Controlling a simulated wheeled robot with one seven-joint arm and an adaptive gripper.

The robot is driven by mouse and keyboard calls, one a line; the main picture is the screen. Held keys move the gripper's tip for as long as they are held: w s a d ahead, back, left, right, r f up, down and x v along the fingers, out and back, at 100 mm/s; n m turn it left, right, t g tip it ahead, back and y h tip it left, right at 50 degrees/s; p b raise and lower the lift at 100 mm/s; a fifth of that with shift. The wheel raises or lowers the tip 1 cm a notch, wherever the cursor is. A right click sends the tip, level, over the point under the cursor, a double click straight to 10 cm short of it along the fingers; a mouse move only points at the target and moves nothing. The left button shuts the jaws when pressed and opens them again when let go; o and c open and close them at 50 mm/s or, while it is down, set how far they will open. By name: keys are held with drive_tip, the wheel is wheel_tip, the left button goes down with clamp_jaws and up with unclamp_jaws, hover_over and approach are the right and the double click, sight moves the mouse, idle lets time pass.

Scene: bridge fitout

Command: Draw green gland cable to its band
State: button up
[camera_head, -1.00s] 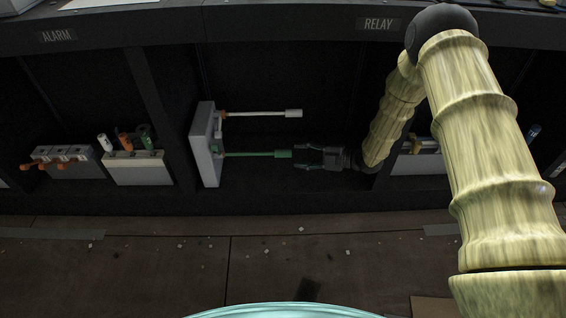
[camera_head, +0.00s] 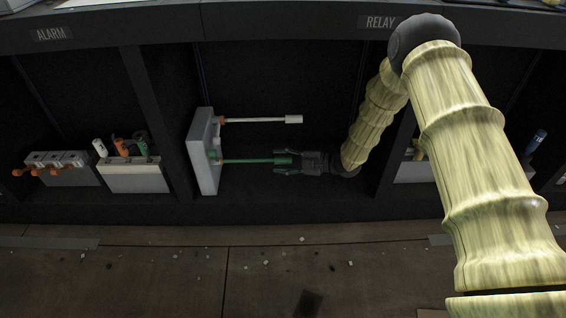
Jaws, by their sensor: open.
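The green gland cable (camera_head: 247,161) sticks out to the right from a green gland (camera_head: 213,155) on an upright grey plate (camera_head: 204,152). It ends in a thicker green tip (camera_head: 282,160). My gripper (camera_head: 284,162) points left with its fingers open on either side of that tip. I cannot tell whether either finger touches it. A white cable (camera_head: 255,120) with an orange gland runs parallel above the green one. I cannot make out a separate band on the green cable.
A grey box with white, orange and green plugs (camera_head: 135,175) stands left of the plate. A grey block with orange levers (camera_head: 60,172) is farther left. Dark uprights (camera_head: 158,120) divide the bays. A shelf edge labelled RELAY (camera_head: 300,25) runs above.

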drive_tip(key=shift+c, duration=0.5)
clamp_jaws()
drive_tip(key=shift+d+p, duration=0.9)
drive_tip(key=shift+d, duration=1.2)
drive_tip(key=shift+o, duration=0.5)
unclamp_jaws()
